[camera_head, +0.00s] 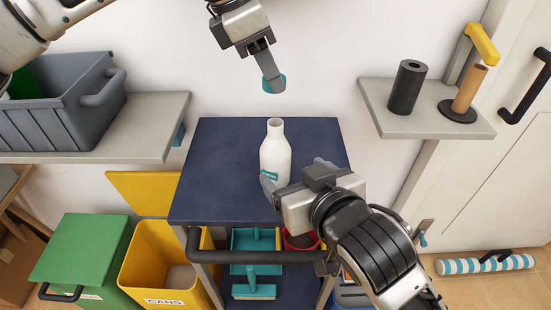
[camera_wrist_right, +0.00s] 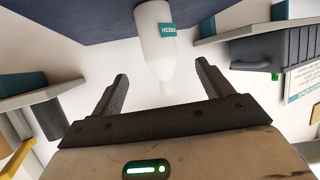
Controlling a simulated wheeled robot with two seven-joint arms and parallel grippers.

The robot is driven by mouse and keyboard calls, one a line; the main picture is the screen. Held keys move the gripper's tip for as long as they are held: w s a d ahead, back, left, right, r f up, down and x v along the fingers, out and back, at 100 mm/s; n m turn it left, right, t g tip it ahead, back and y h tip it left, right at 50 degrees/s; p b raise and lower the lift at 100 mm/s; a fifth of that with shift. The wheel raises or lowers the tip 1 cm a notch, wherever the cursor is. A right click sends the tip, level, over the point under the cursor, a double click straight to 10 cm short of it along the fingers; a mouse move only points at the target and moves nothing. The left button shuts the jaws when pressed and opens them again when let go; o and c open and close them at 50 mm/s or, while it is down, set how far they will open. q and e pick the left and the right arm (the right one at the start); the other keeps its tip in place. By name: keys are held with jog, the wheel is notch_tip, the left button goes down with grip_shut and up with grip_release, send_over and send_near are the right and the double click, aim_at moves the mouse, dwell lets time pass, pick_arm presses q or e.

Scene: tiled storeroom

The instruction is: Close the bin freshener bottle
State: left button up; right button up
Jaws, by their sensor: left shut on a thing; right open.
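The white bottle (camera_head: 274,155) stands upright and uncapped on the dark blue top of a cart (camera_head: 220,165). It has a small teal label. In the right wrist view the bottle (camera_wrist_right: 156,40) shows upside down, its neck in line with the gap between my fingers. My left gripper (camera_head: 271,76) is shut on a teal cap (camera_head: 274,86), held in the air above the bottle and apart from it. My right gripper (camera_head: 293,169) is open at the bottle's near right side; its fingers also show in the wrist view (camera_wrist_right: 162,75). I cannot tell whether a finger touches the bottle.
A shelf (camera_head: 155,110) with a grey crate (camera_head: 60,110) is on the left. A shelf (camera_head: 430,122) with a black roll (camera_head: 408,88) and a paper-roll stand is on the right. Green (camera_head: 80,250) and yellow bins stand below left. The cart top is otherwise clear.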

jog(key=x, duration=1.1)
jog(key=shift+w+a+f, duration=0.1)
jog(key=shift+w+f, duration=0.05)
jog(key=shift+w, duration=0.1)
jog(key=c, duration=1.5)
pick_arm(q)
send_over(277, 122)
jog(key=a, duration=0.1)
jog(key=shift+s+f, duration=0.1)
jog(key=shift+f, duration=2.4)
jog(key=shift+f, duration=0.85)
jog(key=shift+f, duration=0.6)
